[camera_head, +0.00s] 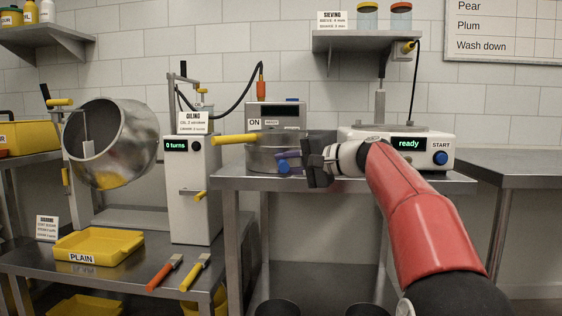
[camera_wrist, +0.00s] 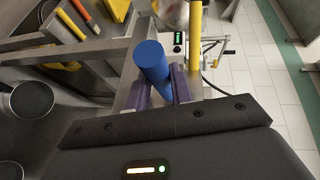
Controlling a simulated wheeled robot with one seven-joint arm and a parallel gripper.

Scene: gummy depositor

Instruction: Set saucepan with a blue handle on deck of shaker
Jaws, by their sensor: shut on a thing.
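My gripper (camera_head: 292,161) is shut on the blue handle of a saucepan, in front of the hotplate. The blue handle (camera_wrist: 150,62) stands between the purple fingers in the wrist view. A metal pan body (camera_head: 262,160) shows left of the gripper. A yellow handle (camera_head: 234,139) sticks out left above it; I cannot tell clearly which pan each handle belongs to. The shaker (camera_head: 397,140) is the white machine at right with a "ready" display and a blue START button; my arm covers part of its front and deck.
The hotplate (camera_head: 275,112) reads ON behind the pans. A steel bench (camera_head: 232,183) carries it and the shaker. At left are a white counter machine (camera_head: 192,215), a tilted steel drum (camera_head: 110,140) and a yellow tray (camera_head: 98,246). The right-hand bench (camera_head: 505,157) looks clear.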

